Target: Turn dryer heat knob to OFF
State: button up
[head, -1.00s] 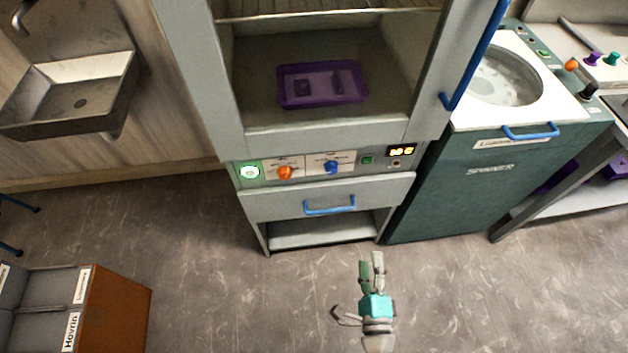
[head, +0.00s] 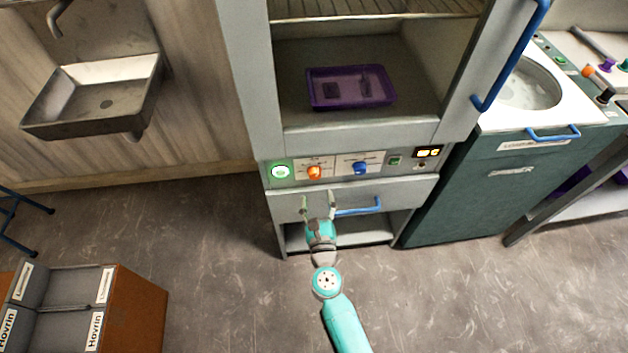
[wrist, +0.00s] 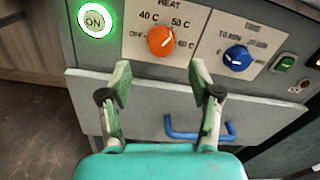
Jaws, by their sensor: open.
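The dryer (head: 350,137) stands ahead with its door open. Its orange heat knob (head: 315,172) is on the control panel, and it also shows in the wrist view (wrist: 161,41), under the label HEAT with marks OFF, 40 C, 50 C and 60 C. My gripper (head: 318,203) is open and empty, just below the panel in front of the drawer. In the wrist view its fingertips (wrist: 160,72) stand apart, below and to either side of the knob, not touching it.
Left of the knob is a lit green ON button (wrist: 95,20); right are a blue knob (wrist: 238,58) and a green switch (wrist: 285,63). A blue drawer handle (head: 358,206) lies below. A purple tray (head: 350,104) sits inside the dryer. A spinner (head: 480,185) stands right.

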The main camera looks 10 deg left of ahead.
aim_at(315, 176)
jog(key=x, duration=0.7)
jog(key=shift+d, duration=0.1)
jog(key=c, duration=1.1)
